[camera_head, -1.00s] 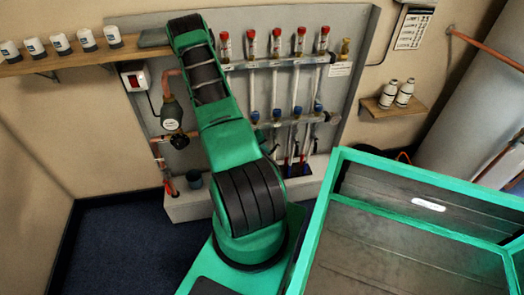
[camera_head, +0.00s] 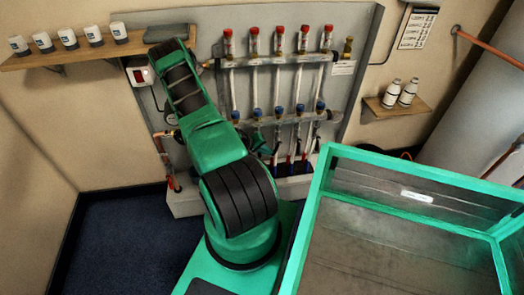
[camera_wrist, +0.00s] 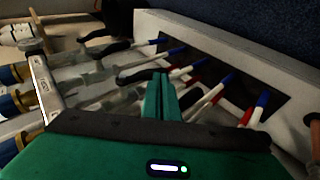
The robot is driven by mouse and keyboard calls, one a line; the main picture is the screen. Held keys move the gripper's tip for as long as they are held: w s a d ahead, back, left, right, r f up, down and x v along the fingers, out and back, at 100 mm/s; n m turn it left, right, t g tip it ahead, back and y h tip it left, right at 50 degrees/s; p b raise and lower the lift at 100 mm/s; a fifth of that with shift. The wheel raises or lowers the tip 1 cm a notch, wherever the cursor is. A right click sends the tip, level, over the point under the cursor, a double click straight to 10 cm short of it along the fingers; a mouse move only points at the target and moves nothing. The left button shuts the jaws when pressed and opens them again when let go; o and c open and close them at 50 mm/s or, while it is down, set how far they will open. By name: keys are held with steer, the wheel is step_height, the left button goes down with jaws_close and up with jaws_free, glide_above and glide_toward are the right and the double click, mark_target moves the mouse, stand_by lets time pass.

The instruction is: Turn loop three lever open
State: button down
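The manifold's lower rail (camera_head: 290,118) carries several blue-capped valves, and its upper rail (camera_head: 285,58) carries red-capped flow meters. In the wrist view, black levers stick out from the valves: a far one (camera_wrist: 97,34), a middle one (camera_wrist: 110,48) and a near one (camera_wrist: 146,74). I cannot read which is loop three. My gripper (camera_wrist: 161,82) has its two fingers close together with nothing seen between them. Its tips are just beside the end of the near lever; contact is unclear. In the head view it (camera_head: 259,145) shows only partly, below the lower rail at the left loops.
Pipes with red and blue sleeves (camera_wrist: 224,82) run down into a dark slot beyond the fingers. A shelf with white cups (camera_head: 67,38) is at upper left, and a small shelf with two bottles (camera_head: 389,94) at right. A red switch box (camera_head: 140,73) is on the board.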

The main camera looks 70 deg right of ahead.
steer(key=shift+s+d+f, duration=0.25)
steer(key=shift+s+f, duration=0.2)
steer(key=shift+f, duration=0.25)
steer(key=shift+s+d+f, duration=0.25)
steer(key=shift+s+f, duration=0.15)
steer(key=shift+f, duration=0.25)
steer(key=v, duration=1)
steer(key=shift+w+a+r, duration=0.2)
steer(key=shift+w, duration=0.05)
